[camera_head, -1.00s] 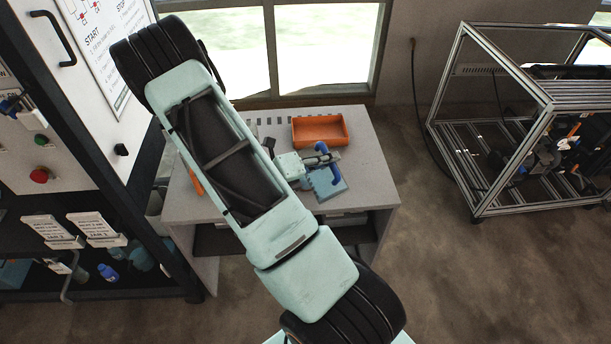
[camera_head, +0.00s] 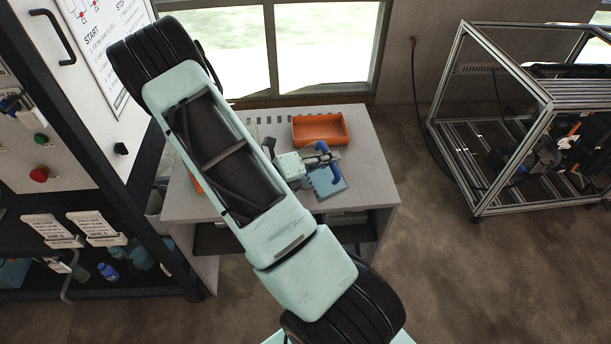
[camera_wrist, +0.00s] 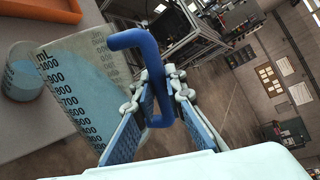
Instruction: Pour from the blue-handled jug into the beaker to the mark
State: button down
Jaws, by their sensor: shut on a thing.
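The blue-handled jug (camera_wrist: 85,85) is pale and see-through, with an mL scale down its side. Its blue handle (camera_wrist: 135,40) runs between the fingers of my gripper (camera_wrist: 160,108), which is shut on it. In the head view the jug (camera_head: 329,184) and its handle (camera_head: 323,150) show just right of my arm, with my gripper (camera_head: 312,160) at the handle. The beaker (camera_wrist: 22,72) stands on the table left of the jug in the wrist view and looks bluish inside. Its mark cannot be made out. In the head view I cannot pick out the beaker; my arm covers part of the table.
An orange tray (camera_head: 320,130) lies at the back of the grey table (camera_head: 370,170). The table's right side is clear. A dark shelf unit (camera_head: 120,230) stands at left, a metal frame (camera_head: 500,205) on the floor at right, and windows (camera_head: 325,40) behind.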

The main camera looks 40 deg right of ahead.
aim_at(332, 180)
jog(key=shift+m+t, duration=0.4)
jog(key=shift+m, duration=0.5)
jog(key=f+b, duration=0.1)
jog(key=s+f+b, duration=0.1)
jog(key=b, duration=0.1)
jog(key=f+b, duration=0.1)
jog(key=shift+s+a+f+b, duration=0.15)
jog(key=shift+s+f+b, duration=0.15)
jog(key=shift+s, duration=0.1)
jog(key=shift+s+f+m+h+b, duration=0.25)
jog(key=shift+s+m+h+b, duration=0.05)
jog(key=shift+b, duration=0.3)
jog(key=shift+r, duration=0.1)
jog(key=s+r+m+b, duration=0.1)
jog(key=s+r+m+t+b, duration=0.1)
jog(key=s, duration=0.1)
jog(key=s+a+r+m+h+b, duration=0.1)
jog(key=s+m+b, duration=0.1)
jog(key=shift+t, duration=0.4)
jog(key=shift+r, duration=0.1)
